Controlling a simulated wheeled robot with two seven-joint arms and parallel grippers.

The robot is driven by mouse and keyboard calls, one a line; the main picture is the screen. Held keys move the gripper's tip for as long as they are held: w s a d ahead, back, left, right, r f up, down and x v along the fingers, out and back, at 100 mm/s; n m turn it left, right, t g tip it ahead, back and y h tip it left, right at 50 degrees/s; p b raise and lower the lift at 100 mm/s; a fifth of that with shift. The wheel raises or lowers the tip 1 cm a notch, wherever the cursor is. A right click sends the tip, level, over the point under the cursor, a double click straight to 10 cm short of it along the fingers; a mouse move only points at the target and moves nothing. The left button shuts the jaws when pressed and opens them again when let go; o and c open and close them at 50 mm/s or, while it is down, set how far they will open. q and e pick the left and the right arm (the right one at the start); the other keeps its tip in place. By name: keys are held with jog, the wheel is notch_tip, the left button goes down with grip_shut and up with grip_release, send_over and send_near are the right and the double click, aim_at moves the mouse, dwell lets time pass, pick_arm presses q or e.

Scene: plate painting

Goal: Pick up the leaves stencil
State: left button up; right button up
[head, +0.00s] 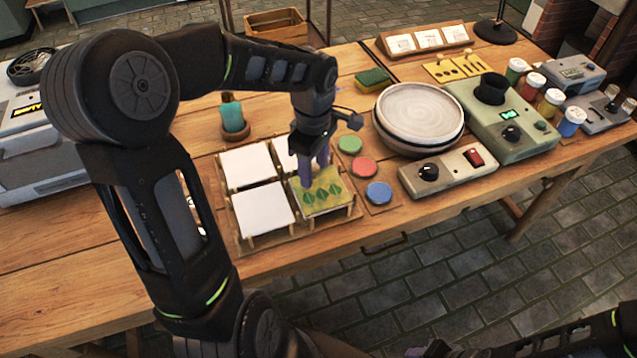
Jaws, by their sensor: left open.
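The leaves stencil (338,199), a yellow-green sheet with a row of dark green leaf shapes, lies on the front-right stand of the wooden rack (283,240). My left gripper (315,176) points down over the stencil's back-left part, with its purple fingers open and their tips at or just above the sheet. I cannot tell whether they touch it. The fingers hide a little of the sheet's back edge. My right gripper is out of view; only part of my right arm shows at the bottom right.
White square tiles (262,208) fill the rack's other places. Green, red and blue paint pots (378,193) stand just right of it. A round turntable (420,115), a control box (455,167) and yellow stencils (442,71) lie farther right. A teal bottle (232,113) stands behind the rack.

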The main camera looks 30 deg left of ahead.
pick_arm(q)
jog(key=shift+c, duration=0.2)
grip_shut()
dwell(0.5)
